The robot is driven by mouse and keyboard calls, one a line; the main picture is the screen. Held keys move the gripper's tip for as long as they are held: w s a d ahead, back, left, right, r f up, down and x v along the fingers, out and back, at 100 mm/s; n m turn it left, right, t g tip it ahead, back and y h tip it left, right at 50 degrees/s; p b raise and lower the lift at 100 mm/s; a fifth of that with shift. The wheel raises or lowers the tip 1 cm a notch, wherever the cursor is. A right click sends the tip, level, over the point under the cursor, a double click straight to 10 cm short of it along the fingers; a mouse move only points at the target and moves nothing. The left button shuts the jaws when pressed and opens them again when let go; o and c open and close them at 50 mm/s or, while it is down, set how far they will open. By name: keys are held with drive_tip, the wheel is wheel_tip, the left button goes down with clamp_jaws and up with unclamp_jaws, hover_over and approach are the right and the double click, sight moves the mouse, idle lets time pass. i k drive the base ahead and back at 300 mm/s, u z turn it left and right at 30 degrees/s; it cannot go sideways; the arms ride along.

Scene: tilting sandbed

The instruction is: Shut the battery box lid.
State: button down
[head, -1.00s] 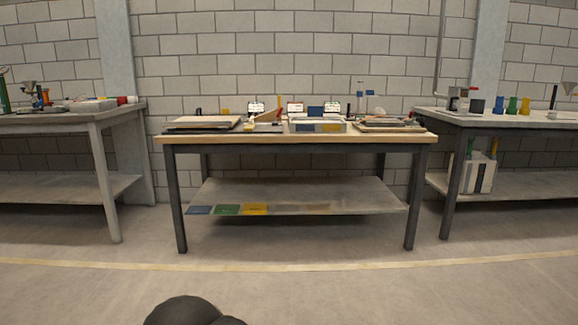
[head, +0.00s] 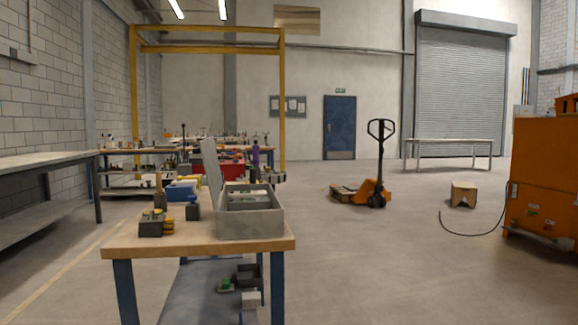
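A grey open-topped box (head: 250,224), which looks like the battery box, stands on the near wooden-topped table at its right end. Grey items lie inside it, too small to make out. A pale flat panel (head: 211,172) stands nearly upright at the box's left side and looks like its lid standing open. I cannot make out a hinge. My gripper is not in view.
The near table (head: 160,247) also bears a dark block with yellow parts (head: 153,223) and a blue-and-yellow box (head: 181,190). A pallet truck (head: 375,190) and an orange cabinet (head: 541,185) stand to the right. The floor between is mostly clear.

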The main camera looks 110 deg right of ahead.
sight(207, 147)
drive_tip(key=z, duration=3.25)
drive_tip(key=i, duration=1)
drive_tip(key=z, duration=0.65)
drive_tip(key=k, duration=0.8)
drive_tip(key=u, duration=0.65)
drive_tip(key=i, duration=0.5)
